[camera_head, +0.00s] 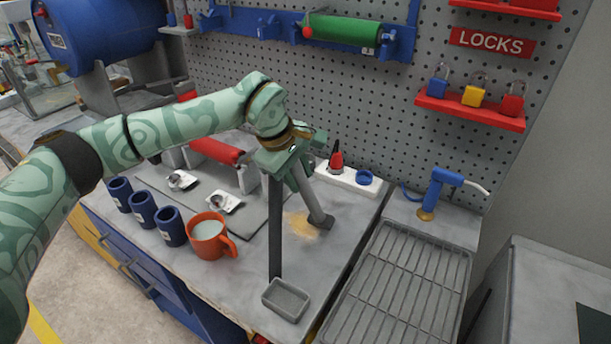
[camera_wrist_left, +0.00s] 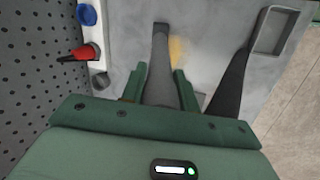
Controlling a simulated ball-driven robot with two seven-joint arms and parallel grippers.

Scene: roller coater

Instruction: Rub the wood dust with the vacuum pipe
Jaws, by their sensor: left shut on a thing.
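My left gripper (camera_head: 291,155) is shut on the grey vacuum pipe (camera_head: 311,198), which slants down to the right over the workbench. In the left wrist view the pipe (camera_wrist_left: 160,62) runs between the two fingers. Its wide lower end is at the bench surface, at the right edge of the tan wood dust (camera_head: 298,223). The dust also shows in the left wrist view (camera_wrist_left: 177,50), beside the pipe's end. I cannot tell whether the pipe end touches the bench. My right gripper is not in view.
A dark upright post (camera_head: 275,230) stands close left of the pipe, by a small grey tray (camera_head: 286,300). An orange mug (camera_head: 207,238) and blue cups (camera_head: 142,208) stand left. A white holder with a red-capped bottle (camera_head: 336,158) is behind. A grated sink (camera_head: 405,285) lies right.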

